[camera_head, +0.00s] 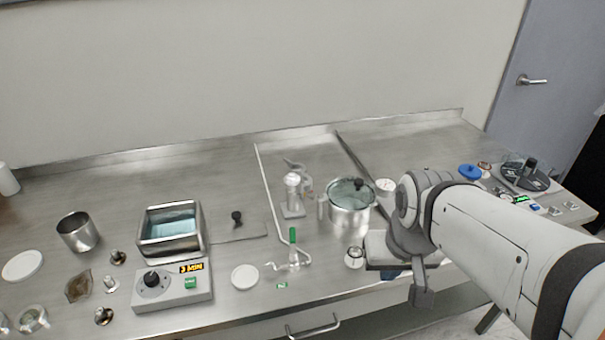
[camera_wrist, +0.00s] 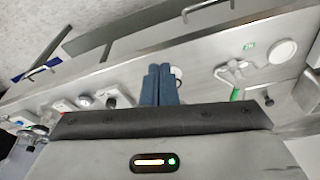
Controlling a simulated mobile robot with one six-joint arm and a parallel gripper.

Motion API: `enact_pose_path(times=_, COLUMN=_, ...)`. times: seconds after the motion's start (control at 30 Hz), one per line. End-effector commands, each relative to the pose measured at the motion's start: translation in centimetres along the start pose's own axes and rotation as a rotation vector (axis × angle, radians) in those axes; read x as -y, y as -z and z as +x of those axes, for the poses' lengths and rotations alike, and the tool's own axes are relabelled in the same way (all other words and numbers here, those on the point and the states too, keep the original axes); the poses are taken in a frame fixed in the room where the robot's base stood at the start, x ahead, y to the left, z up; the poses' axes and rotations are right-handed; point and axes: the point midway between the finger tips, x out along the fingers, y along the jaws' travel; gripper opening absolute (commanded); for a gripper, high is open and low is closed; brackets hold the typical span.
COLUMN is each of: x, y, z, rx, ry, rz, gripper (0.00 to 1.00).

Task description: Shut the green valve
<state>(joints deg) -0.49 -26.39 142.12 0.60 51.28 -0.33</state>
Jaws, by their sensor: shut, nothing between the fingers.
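The green valve (camera_head: 293,236) has a green handle that stands upright on the bench near its front edge, left of my gripper. Clear glass tubing joins it at its base. In the wrist view the green handle (camera_wrist: 236,94) shows to the right of my fingers, clear of them. My gripper (camera_head: 421,296) is over the front edge of the bench, right of the valve and apart from it. In the wrist view the two blue-grey fingers (camera_wrist: 159,84) are together with nothing between them.
A steel pot with a glass lid (camera_head: 350,207) stands between the valve and my arm, a little farther back. A pump-like white device (camera_head: 292,195) stands behind the valve. A white disc (camera_head: 245,277) and a water bath (camera_head: 170,229) are to its left. A drawer handle (camera_head: 313,328) is below.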

Motion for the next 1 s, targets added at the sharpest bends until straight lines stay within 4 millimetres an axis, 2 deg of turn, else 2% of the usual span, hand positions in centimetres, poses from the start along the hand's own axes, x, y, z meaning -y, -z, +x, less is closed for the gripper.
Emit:
enact_pose_path(times=0.3, x=7.9, y=11.4, z=-1.2, rx=-0.049, ry=0.146, rz=-0.045, gripper=0.00)
enact_pose_path(times=0.43, x=10.4, y=14.6, z=-1.2, rx=-0.065, ry=0.191, rz=-0.058, gripper=0.00)
enact_pose_path(times=0.53, x=11.4, y=15.7, z=-0.9, rx=-0.071, ry=0.209, rz=-0.062, gripper=0.00)
enact_pose_path(times=0.67, x=11.9, y=16.1, z=0.2, rx=-0.071, ry=0.214, rz=-0.062, gripper=0.00)
enact_pose_path(times=1.0, x=13.3, y=16.3, z=7.0, rx=-0.067, ry=0.212, rz=-0.062, gripper=0.00)
